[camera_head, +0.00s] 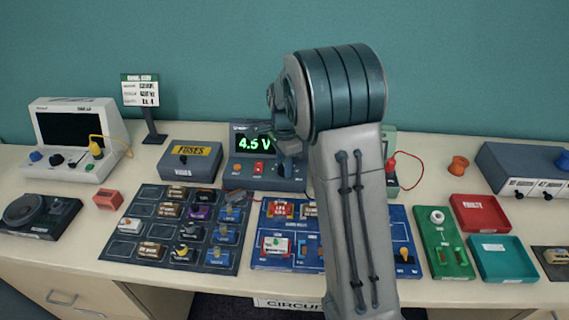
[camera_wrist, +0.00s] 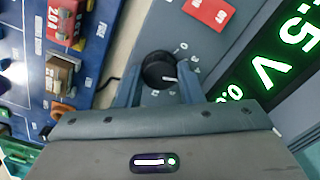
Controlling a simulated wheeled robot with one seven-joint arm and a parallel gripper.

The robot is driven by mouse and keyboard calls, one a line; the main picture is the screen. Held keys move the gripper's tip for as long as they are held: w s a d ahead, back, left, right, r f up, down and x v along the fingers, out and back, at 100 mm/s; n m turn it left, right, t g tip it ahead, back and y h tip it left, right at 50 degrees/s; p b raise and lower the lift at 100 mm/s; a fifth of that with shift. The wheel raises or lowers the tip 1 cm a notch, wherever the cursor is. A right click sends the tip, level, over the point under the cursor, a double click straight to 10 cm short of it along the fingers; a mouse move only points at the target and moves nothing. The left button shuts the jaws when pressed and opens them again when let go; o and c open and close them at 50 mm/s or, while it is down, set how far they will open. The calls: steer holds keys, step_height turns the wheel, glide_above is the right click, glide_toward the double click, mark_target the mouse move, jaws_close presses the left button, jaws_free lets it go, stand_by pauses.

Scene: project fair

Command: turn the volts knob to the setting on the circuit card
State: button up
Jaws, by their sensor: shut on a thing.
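The power supply (camera_head: 240,171) stands at the back middle of the table, and its green display (camera_head: 254,144) reads 4.5 V. In the wrist view the black volts knob (camera_wrist: 158,68) sits between the fingertips of my gripper (camera_wrist: 160,88), which is shut on it. A pale pointer line shows on the knob. Part of the display (camera_wrist: 268,72) shows there too, with a smaller green 0.0 below.
A fuses box (camera_head: 190,160) stands left of the supply. A dark parts tray (camera_head: 150,225) and a blue circuit board (camera_head: 285,262) lie in front. A scope (camera_head: 75,130) is at far left. Red (camera_head: 480,215) and teal (camera_head: 503,258) trays lie right.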

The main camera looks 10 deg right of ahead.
stand_by(0.3)
steer(key=o, duration=1)
steer(key=shift+c, duration=0.2)
step_height(320, 180, up, 14)
steer(key=s+f+n+t, duration=0.1)
steer(key=s+n, duration=0.6)
steer(key=s, duration=0.7)
steer(key=s+f+n+t, duration=0.2)
steer(key=s+f+n, duration=0.2)
steer(key=s+n, duration=0.4)
steer(key=s, duration=0.5)
steer(key=shift+s, duration=0.4)
